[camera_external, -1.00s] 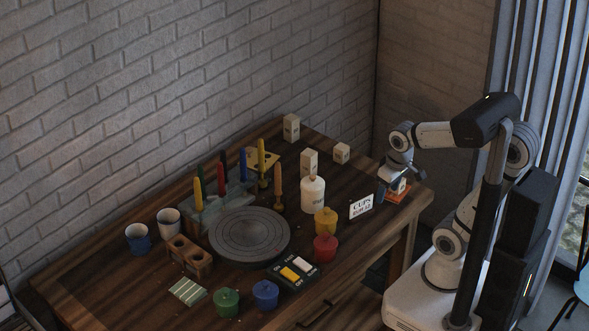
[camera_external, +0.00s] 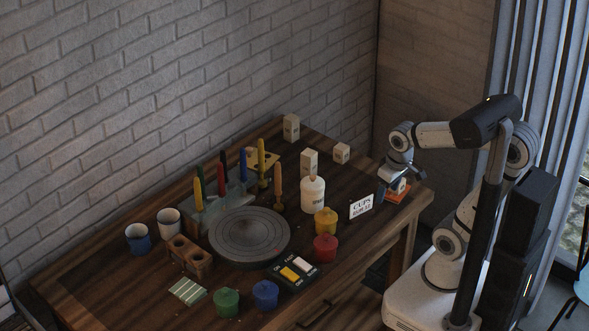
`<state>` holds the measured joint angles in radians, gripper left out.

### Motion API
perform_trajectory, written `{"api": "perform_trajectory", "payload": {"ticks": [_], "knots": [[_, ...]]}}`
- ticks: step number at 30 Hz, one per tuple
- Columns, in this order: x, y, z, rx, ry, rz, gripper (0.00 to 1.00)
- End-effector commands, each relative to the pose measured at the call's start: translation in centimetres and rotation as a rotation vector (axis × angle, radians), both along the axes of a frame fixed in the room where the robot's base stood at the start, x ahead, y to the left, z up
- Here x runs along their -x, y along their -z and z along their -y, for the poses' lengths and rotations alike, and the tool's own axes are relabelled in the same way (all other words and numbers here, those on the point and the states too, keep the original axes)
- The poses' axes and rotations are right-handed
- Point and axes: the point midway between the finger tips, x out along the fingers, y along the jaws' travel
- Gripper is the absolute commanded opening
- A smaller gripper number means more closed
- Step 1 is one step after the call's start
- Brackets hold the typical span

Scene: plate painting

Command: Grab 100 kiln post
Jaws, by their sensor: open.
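Several pale blocks with dark printed marks look like the kiln posts; the marks are too small to read, so I cannot tell which is the 100. A tall one (camera_external: 291,128) stands at the back corner of the table. Another tall one (camera_external: 309,161) stands in the middle, behind the white bottle. A short one (camera_external: 341,153) sits to its right. A small pale block (camera_external: 399,187) sits on an orange pad at the table's right end. My gripper (camera_external: 404,180) is open, pointing down right at this block; its fingers partly hide it, and I cannot tell whether they touch it.
A CUPS sign (camera_external: 361,207) stands left of the orange pad (camera_external: 394,197). A white bottle (camera_external: 313,194), yellow pot (camera_external: 326,222) and red pot (camera_external: 325,248) stand further left. A grey turntable (camera_external: 250,236) fills the middle. Bare wood lies behind the sign.

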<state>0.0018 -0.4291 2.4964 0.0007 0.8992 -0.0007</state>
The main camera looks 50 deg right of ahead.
Motion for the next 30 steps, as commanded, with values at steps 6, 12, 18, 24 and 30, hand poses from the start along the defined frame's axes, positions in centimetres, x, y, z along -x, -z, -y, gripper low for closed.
{"api": "perform_trajectory", "payload": {"ticks": [6, 12, 18, 24, 30], "knots": [[0.0, 0.0, 0.0, 0.000, 0.000, 0.000, 0.62], [-0.1, -0.1, 0.0, 0.000, 0.000, -0.001, 0.62], [-3.8, -2.1, 0.1, 0.002, -0.012, -0.024, 0.62], [-11.7, -4.1, 0.5, 0.006, -0.036, -0.068, 0.62], [-19.6, -3.9, 0.9, 0.009, -0.062, -0.111, 0.62]]}}
